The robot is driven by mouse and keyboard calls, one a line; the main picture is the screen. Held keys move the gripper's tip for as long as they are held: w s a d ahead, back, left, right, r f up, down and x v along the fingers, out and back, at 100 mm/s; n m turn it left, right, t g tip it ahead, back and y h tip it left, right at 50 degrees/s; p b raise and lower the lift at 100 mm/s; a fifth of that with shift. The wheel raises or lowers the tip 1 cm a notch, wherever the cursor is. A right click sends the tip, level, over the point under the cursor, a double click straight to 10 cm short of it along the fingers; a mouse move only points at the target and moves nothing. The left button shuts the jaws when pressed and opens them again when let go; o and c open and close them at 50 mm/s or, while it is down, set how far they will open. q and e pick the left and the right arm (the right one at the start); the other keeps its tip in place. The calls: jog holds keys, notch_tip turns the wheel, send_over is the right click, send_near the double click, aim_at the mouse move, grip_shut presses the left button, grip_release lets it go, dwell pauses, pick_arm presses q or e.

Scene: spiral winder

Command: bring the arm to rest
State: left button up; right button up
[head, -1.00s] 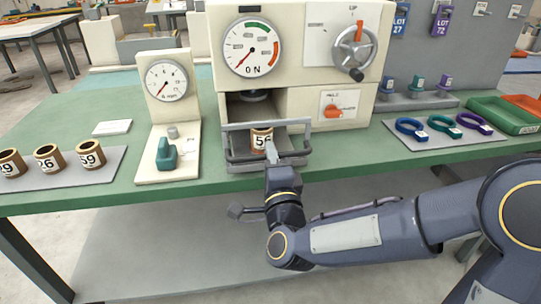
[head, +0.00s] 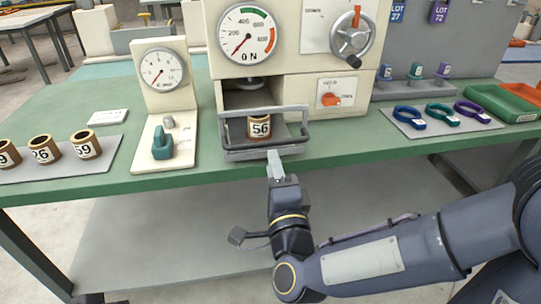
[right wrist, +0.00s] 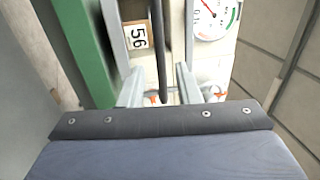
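My right gripper (head: 275,162) is in front of the bench edge, just below the grey barred frame (head: 265,152) of the winder-like machine. The gripper is clear of the spool. My right arm reaches in from the lower right. My left gripper is not in view.
The green bench (head: 100,188) holds a small dial gauge (head: 161,70) and several numbered spools on a grey mat (head: 100,163) at left. Coloured rings lie on a mat (head: 440,128) at right, beside a green tray (head: 500,105). Open space lies in front of the bench.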

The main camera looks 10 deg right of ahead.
jog(key=shift+s+f, duration=0.1)
jog(key=shift+s, duration=0.25)
jog(key=shift+d, duration=0.1)
jog(key=s+d+f+n+g+y, duration=0.1)
jog(key=s+d+f+n+g, duration=0.55)
jog(key=s+n, duration=0.2)
jog(key=s+d+f+n+g+y, duration=0.1)
jog(key=s+d+f+n+g, duration=0.6)
jog(key=s, duration=0.3)
notch_tip(320, 180, up, 21)
jog(key=s+g+p, duration=0.1)
jog(key=p, duration=1.8)
jog(key=shift+d+f+p, duration=0.15)
jog(key=shift+d+p, duration=0.15)
jog(key=shift+d, duration=0.15)
